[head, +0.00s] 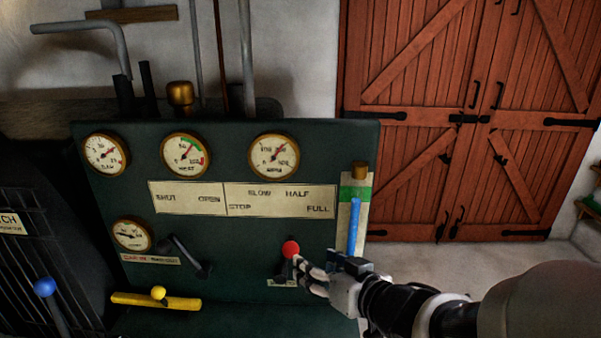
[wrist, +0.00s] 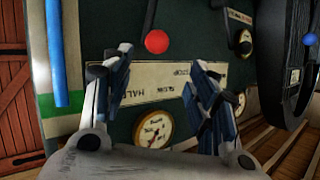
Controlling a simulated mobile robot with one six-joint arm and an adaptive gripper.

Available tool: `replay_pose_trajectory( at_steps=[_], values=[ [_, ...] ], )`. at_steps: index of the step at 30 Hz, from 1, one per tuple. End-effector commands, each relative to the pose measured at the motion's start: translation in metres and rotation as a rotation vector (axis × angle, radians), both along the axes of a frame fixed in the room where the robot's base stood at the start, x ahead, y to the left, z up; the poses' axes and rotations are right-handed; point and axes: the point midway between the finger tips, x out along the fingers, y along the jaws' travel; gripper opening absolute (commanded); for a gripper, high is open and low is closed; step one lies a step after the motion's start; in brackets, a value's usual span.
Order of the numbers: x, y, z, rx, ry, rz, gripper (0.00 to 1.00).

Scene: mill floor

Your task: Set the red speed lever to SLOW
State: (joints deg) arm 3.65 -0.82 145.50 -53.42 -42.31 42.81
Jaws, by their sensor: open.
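The red speed lever has a round red knob (head: 290,248) on a short dark arm, low on the right of the dark green panel. The arm looks near upright, leaning slightly right. Above it is a cream scale plate (head: 282,199) marked STOP, SLOW, HALF and FULL. My gripper (head: 304,268) is just right of and below the knob, partly covering the lever's base. In the wrist view my gripper (wrist: 160,58) is open and empty. The red knob (wrist: 157,41) shows between the finger lines, around or just beyond the tips. I cannot tell whether anything touches.
A blue-filled gauge tube (head: 354,225) stands close right of the lever. Several dials fill the panel. Red doors (head: 470,120) stand behind.

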Motion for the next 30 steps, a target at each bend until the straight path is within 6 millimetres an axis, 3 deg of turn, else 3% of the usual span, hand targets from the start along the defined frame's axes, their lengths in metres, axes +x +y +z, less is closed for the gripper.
replay_pose_trajectory(
  at_steps=[10, 21, 30],
  values=[
    [0.014, 0.006, -0.005, -0.013, 0.005, -0.014, 0.54],
    [0.078, 0.045, -0.042, -0.015, -0.004, -0.012, 0.54],
    [0.104, 0.06, -0.052, -0.014, -0.003, -0.013, 0.54]
  ],
)
